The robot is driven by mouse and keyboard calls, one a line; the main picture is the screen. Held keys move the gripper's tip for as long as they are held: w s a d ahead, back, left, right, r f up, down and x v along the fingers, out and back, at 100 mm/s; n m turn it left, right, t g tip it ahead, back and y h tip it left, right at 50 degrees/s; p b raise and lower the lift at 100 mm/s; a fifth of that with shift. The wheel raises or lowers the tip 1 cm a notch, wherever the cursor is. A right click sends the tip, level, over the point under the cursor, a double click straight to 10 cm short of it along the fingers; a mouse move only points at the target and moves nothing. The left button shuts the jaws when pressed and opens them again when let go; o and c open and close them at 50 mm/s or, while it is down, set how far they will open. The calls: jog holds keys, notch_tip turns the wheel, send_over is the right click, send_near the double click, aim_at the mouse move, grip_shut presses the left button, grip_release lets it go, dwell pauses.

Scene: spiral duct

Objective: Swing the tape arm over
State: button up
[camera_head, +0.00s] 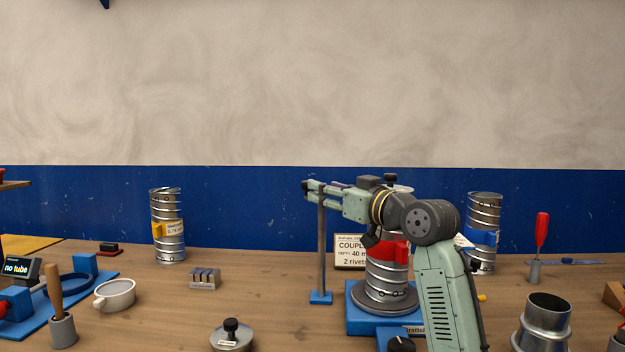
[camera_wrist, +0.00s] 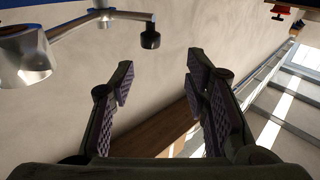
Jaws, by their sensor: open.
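A thin grey post (camera_head: 321,245) on a small blue base (camera_head: 321,298) stands left of the duct; its top is hidden by my gripper. A metal bar (camera_wrist: 75,30) with a black knob (camera_wrist: 150,38) at its end shows upper left in the wrist view, apart from my fingers; I cannot tell if it belongs to that post. My gripper (camera_head: 309,190) points left at the post's top; whether it touches is unclear. Its padded fingers are apart with nothing between them in the wrist view (camera_wrist: 160,80). The spiral duct (camera_head: 388,275) with a red band stands on a blue stand, partly behind my arm.
A sign (camera_head: 350,252) stands behind the stand. Other ducts stand at left (camera_head: 168,240) and right (camera_head: 485,215). A metal collar (camera_head: 543,322), a red screwdriver (camera_head: 541,232), a strainer-like cup (camera_head: 115,294) and a grey block (camera_head: 204,279) are on the bench.

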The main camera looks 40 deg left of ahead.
jog(key=p+x, duration=0.2)
jog(key=x, duration=0.2)
jog(key=w+p+x, duration=0.1)
jog(key=p+x, duration=0.1)
jog(key=x, duration=0.3)
jog(key=shift+w+d+f, duration=0.15)
jog(key=shift+d+f, duration=0.05)
jog(key=shift+w+a+f, duration=0.1)
jog(key=shift+w+a, duration=0.05)
jog(key=shift+a, duration=0.3)
grip_shut()
dwell(0.4)
